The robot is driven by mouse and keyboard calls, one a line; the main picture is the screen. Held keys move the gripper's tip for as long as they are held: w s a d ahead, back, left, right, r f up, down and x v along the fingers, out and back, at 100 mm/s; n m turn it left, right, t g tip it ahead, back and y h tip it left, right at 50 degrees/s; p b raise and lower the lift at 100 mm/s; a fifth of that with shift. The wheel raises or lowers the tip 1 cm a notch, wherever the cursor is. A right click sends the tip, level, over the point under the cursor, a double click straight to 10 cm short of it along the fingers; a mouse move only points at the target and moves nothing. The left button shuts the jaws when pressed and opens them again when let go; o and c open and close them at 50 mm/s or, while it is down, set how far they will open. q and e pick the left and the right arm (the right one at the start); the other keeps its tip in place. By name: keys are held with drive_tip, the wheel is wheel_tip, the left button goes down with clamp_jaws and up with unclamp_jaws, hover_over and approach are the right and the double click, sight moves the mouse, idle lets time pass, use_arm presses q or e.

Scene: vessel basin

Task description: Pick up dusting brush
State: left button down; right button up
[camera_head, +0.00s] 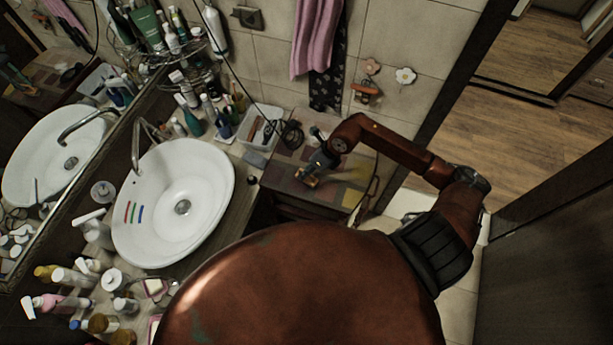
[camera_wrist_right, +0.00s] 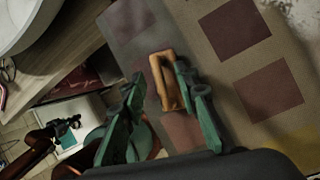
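The dusting brush, an orange-brown wooden piece (camera_wrist_right: 165,80), lies on the patterned cabinet top (camera_wrist_right: 205,70). In the head view it is a small orange patch (camera_head: 309,181) under my right gripper (camera_head: 314,164). In the right wrist view, my right gripper's green fingers (camera_wrist_right: 160,78) are apart, with the brush between them, close to the right finger. I cannot tell whether that finger touches it.
The cabinet top (camera_head: 345,165) is mostly clear around the gripper. The sink (camera_head: 170,190) and many bottles are further left. Pink towels (camera_head: 314,40) hang behind.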

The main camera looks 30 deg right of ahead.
drive_tip(key=shift+c, duration=0.7)
clamp_jaws()
drive_tip(key=shift+r+b, duration=0.4)
drive_tip(key=shift+r, duration=0.1)
drive_tip(key=r, duration=0.1)
drive_tip(key=r+b, duration=0.1)
drive_tip(key=shift+s+r, duration=0.25)
drive_tip(key=shift+r, duration=0.05)
drive_tip(key=s+a+r+b, duration=0.3)
drive_tip(key=s+r, duration=0.6)
drive_tip(key=s, duration=0.4)
drive_tip(key=shift+a+r+b, duration=0.2)
drive_tip(key=shift+b, duration=0.4)
